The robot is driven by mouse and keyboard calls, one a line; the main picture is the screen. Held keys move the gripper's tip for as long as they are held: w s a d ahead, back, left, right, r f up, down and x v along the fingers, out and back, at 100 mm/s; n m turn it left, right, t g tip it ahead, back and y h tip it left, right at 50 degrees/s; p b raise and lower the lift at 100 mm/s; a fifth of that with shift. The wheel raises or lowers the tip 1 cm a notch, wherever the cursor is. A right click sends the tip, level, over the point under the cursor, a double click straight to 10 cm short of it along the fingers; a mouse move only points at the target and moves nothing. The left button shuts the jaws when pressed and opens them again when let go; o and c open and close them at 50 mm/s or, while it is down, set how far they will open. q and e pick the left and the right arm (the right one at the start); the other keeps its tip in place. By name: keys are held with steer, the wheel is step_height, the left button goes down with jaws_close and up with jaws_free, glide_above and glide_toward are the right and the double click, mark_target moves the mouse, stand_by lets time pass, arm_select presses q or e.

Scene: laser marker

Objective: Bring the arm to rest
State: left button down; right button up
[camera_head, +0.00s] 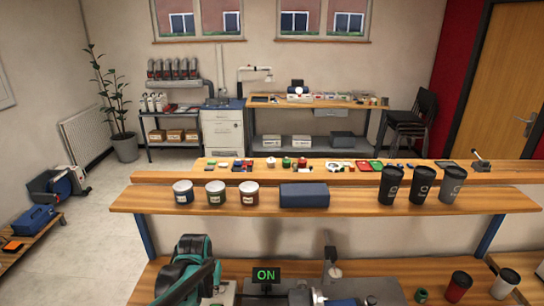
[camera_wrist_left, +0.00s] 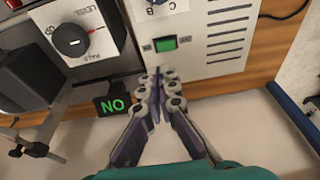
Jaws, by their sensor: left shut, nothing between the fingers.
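My left gripper (camera_head: 203,274) is at the lower left of the head view, at the end of my teal arm, over the front of the workbench. In the left wrist view my left gripper (camera_wrist_left: 157,88) is shut, its fingertips together with nothing between them. The fingertips appear just below a green switch (camera_wrist_left: 165,44) on a white vented panel (camera_wrist_left: 222,30); I cannot tell whether they touch it. A small display (camera_head: 266,275) reads ON in green; it also shows upside down in the left wrist view (camera_wrist_left: 115,104). My right gripper is not in view.
A dial box (camera_wrist_left: 72,38) stands beside the vented panel. Grey machine parts (camera_head: 331,265) stand right of the display. Cups (camera_head: 458,286) are on the bench at right. A shelf (camera_head: 240,203) with tins, a blue box and dark cups crosses above.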

arm_select(q)
steer(key=s+r+t+b, duration=0.2)
steer(key=s+t+b, duration=0.2)
steer(key=s, duration=1.4)
steer(key=shift+d+r+t+b, duration=0.3)
steer(key=shift+d+r+b, duration=0.05)
steer(key=shift+d+r, duration=0.05)
